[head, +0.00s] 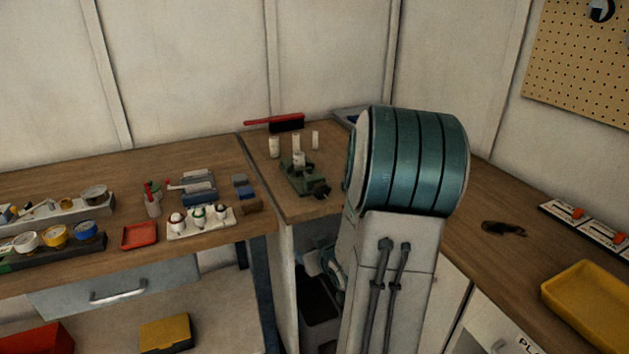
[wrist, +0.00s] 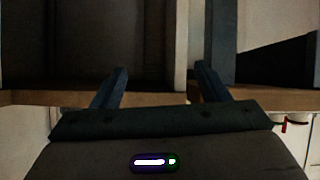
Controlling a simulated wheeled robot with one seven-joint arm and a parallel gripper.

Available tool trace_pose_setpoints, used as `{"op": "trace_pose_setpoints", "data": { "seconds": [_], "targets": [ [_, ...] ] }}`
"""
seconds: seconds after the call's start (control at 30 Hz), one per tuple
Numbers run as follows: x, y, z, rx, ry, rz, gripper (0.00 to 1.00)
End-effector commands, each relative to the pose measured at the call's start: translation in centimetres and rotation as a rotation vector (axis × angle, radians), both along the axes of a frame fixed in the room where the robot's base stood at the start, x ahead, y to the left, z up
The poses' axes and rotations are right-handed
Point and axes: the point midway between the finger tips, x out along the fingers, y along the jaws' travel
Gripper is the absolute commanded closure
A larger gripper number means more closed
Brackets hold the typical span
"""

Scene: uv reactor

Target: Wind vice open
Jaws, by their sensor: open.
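The vice (head: 304,181) is a small green tool on the wooden bench at the corner, left of my arm in the head view. A pale upright piece stands at its middle, and a dark part shows at its front right end. Its handle is too small to make out. My gripper (wrist: 157,82) is open and empty in the wrist view, its two dark fingers apart. The vice is not visible there. In the head view my arm hides most of the gripper, below the bench top and apart from the vice.
Pale cylinders (head: 274,148) and a red-handled brush (head: 287,123) stand behind the vice. A white rack (head: 201,223) and a red tray (head: 139,236) lie to the left. A yellow tray (head: 590,305) sits at right. The wooden bench edge (wrist: 155,97) crosses the wrist view.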

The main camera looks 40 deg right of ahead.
Motion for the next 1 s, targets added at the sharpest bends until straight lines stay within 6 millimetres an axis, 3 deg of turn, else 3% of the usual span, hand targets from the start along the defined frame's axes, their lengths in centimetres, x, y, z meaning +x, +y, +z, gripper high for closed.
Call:
{"op": "trace_pose_setpoints", "data": {
  "seconds": [0.03,0.23,0.4,0.57,0.77,1.0],
  "targets": [
    [-0.4,-1.4,1.2,0.021,-0.065,-0.012,0.31],
    [-1.9,-4.5,4.8,0.074,-0.358,-0.028,0.31],
    [-3.5,-6.0,7.1,0.096,-0.524,-0.045,0.31],
    [-3.6,-6.4,7.9,0.101,-0.582,-0.047,0.31],
    [-0.8,-7.0,8.0,0.100,-0.585,-0.045,0.31],
    [4.2,-8.3,8.0,0.101,-0.585,-0.046,0.31]
  ]
}}
